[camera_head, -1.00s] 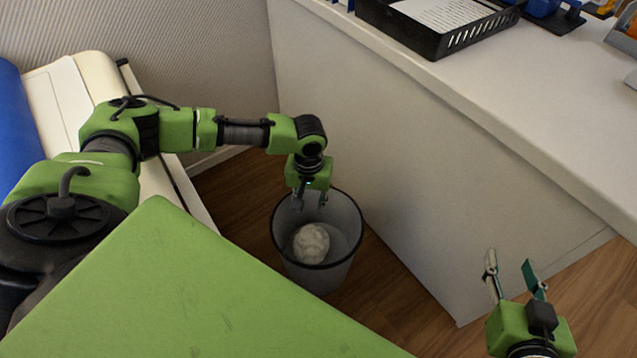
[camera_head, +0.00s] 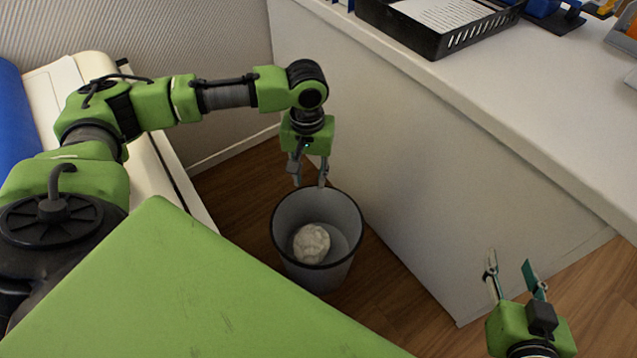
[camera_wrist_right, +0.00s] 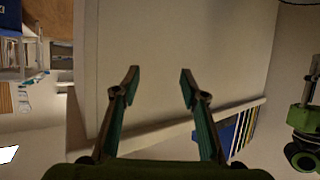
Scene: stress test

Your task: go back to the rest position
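My left gripper (camera_head: 310,182) is above the back rim of a grey waste bin (camera_head: 284,262). Its fingers point down, stand apart and hold nothing. A crumpled white ball (camera_head: 311,243) lies at the bottom of the bin, clear of the gripper. My right gripper (camera_head: 511,266) is at the lower right in the head view, in front of the white counter's side. In the right wrist view its two fingers (camera_wrist_right: 160,80) are spread with nothing between them.
A white counter (camera_head: 560,110) runs along the right, with a black paper tray (camera_head: 425,40) near its edge. A cream-coloured surface (camera_head: 165,170) lies under my left arm. Wood floor (camera_head: 380,290) is free around the bin.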

